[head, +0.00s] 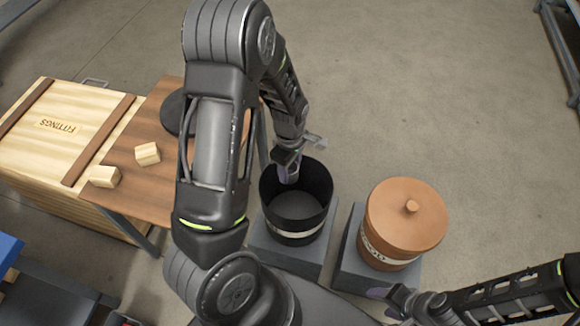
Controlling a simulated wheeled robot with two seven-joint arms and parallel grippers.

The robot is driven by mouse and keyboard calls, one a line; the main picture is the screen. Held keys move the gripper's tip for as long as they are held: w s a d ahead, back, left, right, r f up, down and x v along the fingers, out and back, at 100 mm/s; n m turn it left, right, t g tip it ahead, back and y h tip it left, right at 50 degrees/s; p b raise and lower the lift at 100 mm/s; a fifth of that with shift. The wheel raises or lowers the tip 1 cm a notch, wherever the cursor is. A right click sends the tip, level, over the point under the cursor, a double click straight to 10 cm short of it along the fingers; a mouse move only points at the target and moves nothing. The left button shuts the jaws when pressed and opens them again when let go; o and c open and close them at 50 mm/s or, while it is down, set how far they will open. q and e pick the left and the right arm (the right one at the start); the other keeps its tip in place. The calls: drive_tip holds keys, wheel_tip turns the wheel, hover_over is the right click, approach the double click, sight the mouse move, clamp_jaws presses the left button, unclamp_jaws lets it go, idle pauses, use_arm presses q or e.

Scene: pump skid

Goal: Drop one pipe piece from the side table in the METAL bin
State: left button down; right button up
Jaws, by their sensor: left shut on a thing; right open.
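My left gripper (288,172) points down at the back rim of an open black bin (297,231) with a pale band. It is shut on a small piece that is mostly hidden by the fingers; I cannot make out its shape. The bin's inside looks empty where I can see it, and its label is not readable. My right gripper (388,296) is open and empty at the lower right, in front of the orange bin. The brown side table (125,155) is at the left, partly hidden by my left arm. No pipe piece shows clearly on it.
A lidded orange bin (405,222) stands right of the black bin; both rest on grey stands. Two wooden blocks (147,153) (104,176) and a dark round thing (174,112) are on the side table. A wooden FITTINGS crate (50,150) is at the left. The floor behind is clear.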

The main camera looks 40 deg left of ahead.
use_arm(q)
wheel_tip(320, 180, down, 6)
drive_tip(key=b, duration=0.5)
drive_tip(key=c, duration=0.7)
unclamp_jaws()
drive_tip(key=shift+o, duration=0.2)
wheel_tip(320, 180, up, 8)
drive_tip(key=shift+f+p, duration=0.1)
drive_tip(key=shift+p, duration=0.45)
